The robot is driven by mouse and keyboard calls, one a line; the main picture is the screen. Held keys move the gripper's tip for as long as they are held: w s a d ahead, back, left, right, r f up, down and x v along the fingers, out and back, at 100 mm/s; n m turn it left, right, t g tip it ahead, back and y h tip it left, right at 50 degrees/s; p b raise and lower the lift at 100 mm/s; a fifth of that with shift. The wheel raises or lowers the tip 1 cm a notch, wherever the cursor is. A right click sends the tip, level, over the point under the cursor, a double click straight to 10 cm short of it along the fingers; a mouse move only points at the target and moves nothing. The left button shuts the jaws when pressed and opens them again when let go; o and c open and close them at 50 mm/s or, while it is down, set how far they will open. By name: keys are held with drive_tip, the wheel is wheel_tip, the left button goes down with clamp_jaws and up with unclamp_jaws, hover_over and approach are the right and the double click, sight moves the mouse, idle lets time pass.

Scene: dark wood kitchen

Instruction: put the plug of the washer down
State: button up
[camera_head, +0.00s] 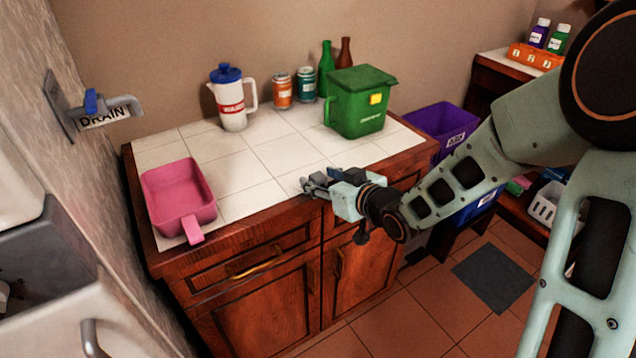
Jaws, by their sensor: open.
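A grey fixture labelled DRAIN (103,116) is on the left wall, with a small blue piece (91,101) on it; I cannot tell whether this is the plug. A white appliance (60,312), perhaps the washer, is partly in view at the lower left. No other plug can be made out. My gripper (308,187) is open over the front edge of the tiled counter, pointing left. Nothing shows between its fingers. It is well to the right of the drain fixture and apart from it.
A pink pan (178,193) lies on the counter's left (255,190). A white jug (230,102), two cans, two bottles and a green bin (360,105) stand at the back. A purple crate (442,122) is to the right. The counter's middle is clear.

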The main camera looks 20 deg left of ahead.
drive_tip(key=shift+x, duration=0.8)
drive_tip(key=shift+c, duration=0.3)
drive_tip(key=shift+r, duration=0.1)
clamp_jaws()
